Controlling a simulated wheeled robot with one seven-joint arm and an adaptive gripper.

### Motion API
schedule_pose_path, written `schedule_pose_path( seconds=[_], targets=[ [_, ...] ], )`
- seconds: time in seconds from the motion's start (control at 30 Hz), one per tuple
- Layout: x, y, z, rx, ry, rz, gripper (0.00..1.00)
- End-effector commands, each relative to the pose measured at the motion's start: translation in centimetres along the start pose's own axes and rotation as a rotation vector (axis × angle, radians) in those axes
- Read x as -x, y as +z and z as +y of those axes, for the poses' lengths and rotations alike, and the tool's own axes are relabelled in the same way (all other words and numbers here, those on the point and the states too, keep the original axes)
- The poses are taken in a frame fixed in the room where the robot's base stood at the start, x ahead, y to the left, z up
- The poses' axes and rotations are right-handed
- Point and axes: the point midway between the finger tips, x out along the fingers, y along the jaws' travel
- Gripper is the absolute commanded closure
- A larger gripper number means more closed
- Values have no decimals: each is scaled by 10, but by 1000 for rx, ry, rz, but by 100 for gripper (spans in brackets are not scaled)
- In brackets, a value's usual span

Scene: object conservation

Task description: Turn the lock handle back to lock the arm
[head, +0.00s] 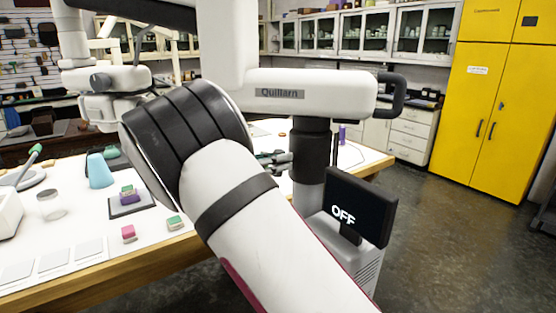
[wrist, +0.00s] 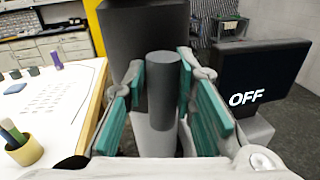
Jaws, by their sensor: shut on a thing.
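The lock handle (wrist: 163,100) is a grey upright cylinder in the middle of the wrist view, in front of a dark column. My gripper (wrist: 161,72) has its teal finger pads on both sides of it and is shut on it. In the head view, my gripper (head: 274,160) shows only in part beside the dark column (head: 309,150), with my own white arm covering much of it. The handle cannot be made out there. The white arm labelled Quillarn (head: 300,90) extends above the column. A black screen (head: 362,205) reads OFF; it also shows in the wrist view (wrist: 262,80).
A yellow cabinet (head: 505,120) stands at the back right. Open floor (head: 450,240) lies to the right.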

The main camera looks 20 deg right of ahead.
Motion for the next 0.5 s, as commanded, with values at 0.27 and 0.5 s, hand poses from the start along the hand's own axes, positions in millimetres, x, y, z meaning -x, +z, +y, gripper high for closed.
schedule_pose_path(
  seconds=[0.27,0.5],
  targets=[
    [-2,-1,-7,-179,-14,36,100],
    [-2,-2,-10,-399,-15,78,100]
  ],
)
